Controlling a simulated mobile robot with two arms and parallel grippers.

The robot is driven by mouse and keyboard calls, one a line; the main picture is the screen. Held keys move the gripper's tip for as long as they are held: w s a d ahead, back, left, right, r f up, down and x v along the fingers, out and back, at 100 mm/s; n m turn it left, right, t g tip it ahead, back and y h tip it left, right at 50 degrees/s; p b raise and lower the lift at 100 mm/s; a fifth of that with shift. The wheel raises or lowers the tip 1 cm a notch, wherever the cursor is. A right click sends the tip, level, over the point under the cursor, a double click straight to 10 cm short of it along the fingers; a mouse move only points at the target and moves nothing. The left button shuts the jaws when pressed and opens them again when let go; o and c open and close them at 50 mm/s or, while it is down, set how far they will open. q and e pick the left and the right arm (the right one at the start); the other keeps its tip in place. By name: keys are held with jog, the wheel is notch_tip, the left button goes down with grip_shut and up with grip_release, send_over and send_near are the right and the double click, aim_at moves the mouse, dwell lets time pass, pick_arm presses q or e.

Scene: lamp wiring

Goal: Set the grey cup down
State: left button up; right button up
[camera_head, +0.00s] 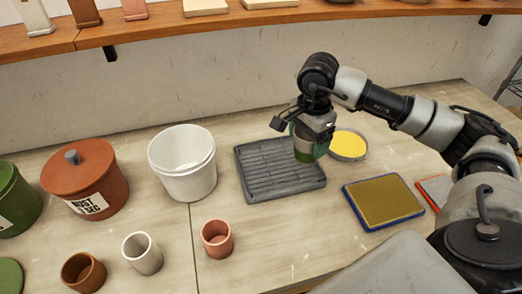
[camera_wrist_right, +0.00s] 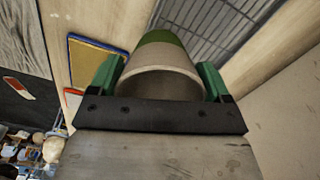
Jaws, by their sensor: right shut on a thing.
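The grey cup (camera_head: 305,146) has a pale grey upper part and a green lower part. My right gripper (camera_head: 308,136) is shut on it. In the right wrist view the cup (camera_wrist_right: 162,84) sits between two green fingers (camera_wrist_right: 160,85), its open rim towards the camera. The cup is over the right part of the dark grey slatted rack (camera_head: 262,182); the rack's slats (camera_wrist_right: 215,25) also show beyond it in the wrist view. I cannot tell whether its base touches the slats. My left gripper is not in view.
A round dish of yellow (camera_head: 348,144) lies just right of the cup. A blue-edged tan pad (camera_head: 383,200) lies front right. A white bucket (camera_head: 182,163) stands left of the rack. Pink (camera_head: 217,238), pale (camera_head: 142,254) and brown cups (camera_head: 83,272) stand at the front. The rack's left part is clear.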

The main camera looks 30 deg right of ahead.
jog(key=w+a+f+p, duration=0.1)
jog(key=w+f, duration=0.1)
jog(key=w+a+f+p, duration=0.2)
jog(key=w+f, duration=0.1)
jog(key=w+a+f+p, duration=0.1)
jog(key=w+a+f, duration=0.1)
jog(key=f, duration=0.1)
jog(key=shift+w+a+f, duration=0.15)
jog(key=shift+w+f, duration=0.15)
jog(key=shift+f, duration=0.45)
jog(key=shift+f, duration=0.2)
jog(key=o, duration=0.9)
jog(key=shift+r, duration=0.1)
jog(key=shift+r, duration=0.1)
